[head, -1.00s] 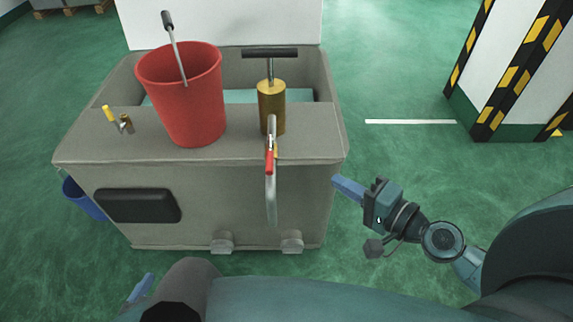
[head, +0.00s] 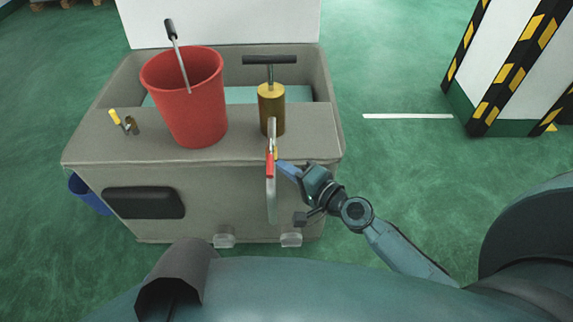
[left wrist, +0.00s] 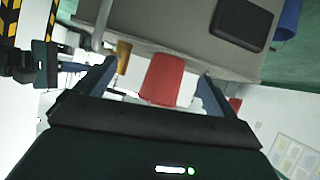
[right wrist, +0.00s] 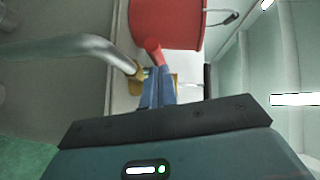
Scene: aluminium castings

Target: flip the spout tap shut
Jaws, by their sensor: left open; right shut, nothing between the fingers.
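The spout tap has a red lever (head: 270,163) at the top of a curved metal spout (head: 271,200) on the front of the grey tub, below the brass pump (head: 271,112). The red lever also shows in the right wrist view (right wrist: 153,52), just beyond the fingertips. My right gripper (head: 283,167) is shut and empty, with its tips close to the right side of the lever; I cannot tell if they touch. My left gripper (left wrist: 160,78) is open and empty in the left wrist view, with the tub and red bucket beyond it.
The red bucket (head: 190,105) stands on the tub's ledge (head: 85,150). A small yellow-handled fitting (head: 122,122) sits to its left. A blue bucket (head: 88,195) hangs at the tub's left side. A striped pillar (head: 510,70) stands at the right; the floor between is clear.

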